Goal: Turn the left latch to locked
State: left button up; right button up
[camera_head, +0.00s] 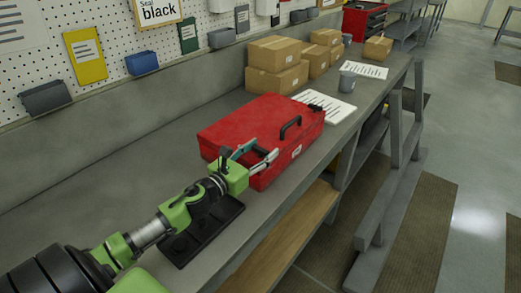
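A closed red toolbox (232,124) sits on the workbench, with a black handle (291,127) on its front side. My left gripper (266,148) is at the near end of that front side, to the left of the handle. Its two fingers are spread apart, one teal and one pale grey. A small dark part shows between the fingers against the box; I cannot tell whether it is the left latch or which way it is turned. Contact between the fingers and the box cannot be told. My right gripper is not in view.
A flat black tray (182,247) lies on the bench (90,215) below my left arm. A pegboard with bins and signs runs along the wall.

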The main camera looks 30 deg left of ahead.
pick_arm(q)
jog(key=c, duration=0.6)
